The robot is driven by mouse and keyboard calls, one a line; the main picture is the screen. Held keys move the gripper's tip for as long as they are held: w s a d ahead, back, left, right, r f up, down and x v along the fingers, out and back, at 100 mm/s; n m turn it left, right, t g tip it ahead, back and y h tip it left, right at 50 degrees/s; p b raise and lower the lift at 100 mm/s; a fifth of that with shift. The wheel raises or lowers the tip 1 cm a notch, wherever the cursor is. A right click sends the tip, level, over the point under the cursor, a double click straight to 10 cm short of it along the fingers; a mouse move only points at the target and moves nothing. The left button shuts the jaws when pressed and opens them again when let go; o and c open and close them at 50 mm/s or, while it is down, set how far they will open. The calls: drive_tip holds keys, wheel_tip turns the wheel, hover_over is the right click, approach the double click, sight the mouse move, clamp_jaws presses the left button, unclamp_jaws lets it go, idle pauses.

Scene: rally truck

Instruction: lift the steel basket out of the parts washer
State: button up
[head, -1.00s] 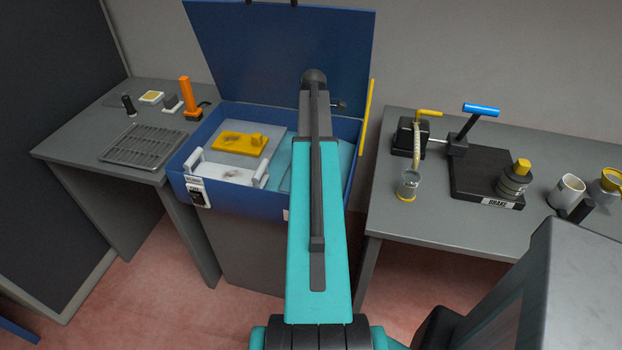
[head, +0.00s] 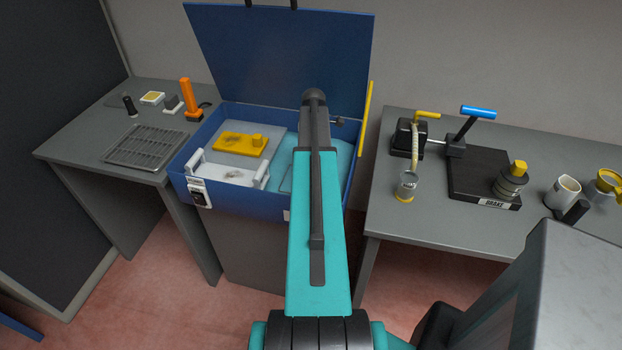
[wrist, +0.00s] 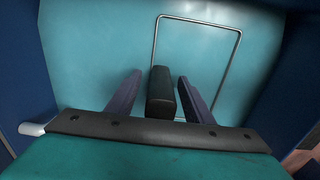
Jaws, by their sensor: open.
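The parts washer (head: 215,190) is a blue tub with teal liquid and a raised lid. The steel basket (head: 285,182) shows in the head view only as a thin wire corner in the liquid, mostly behind my arm. In the wrist view its wire rim (wrist: 200,22) forms a rectangle against the teal. My gripper (wrist: 159,76) is open over the basket, its two purple fingers pointing into the tub. A dark upright block (wrist: 160,92), apparently the basket's handle grip, stands between the fingers with gaps on both sides. My gripper is hidden in the head view.
The raised lid (head: 280,50) stands behind my arm. A yellow part (head: 240,145) and a white holder (head: 230,175) occupy the tub's left side. A bench with a wire rack (head: 146,146) is at left; a cluttered bench (head: 420,225) is at right.

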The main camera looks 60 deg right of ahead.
idle(0.3)
clamp_jaws()
drive_tip(key=shift+r, duration=0.2)
drive_tip(key=shift+r+b, duration=1.35)
drive_tip(key=shift+r, duration=3.5)
wheel_tip(320, 180, up, 7)
drive_tip(key=p, duration=0.5)
drive_tip(key=shift+r, duration=0.2)
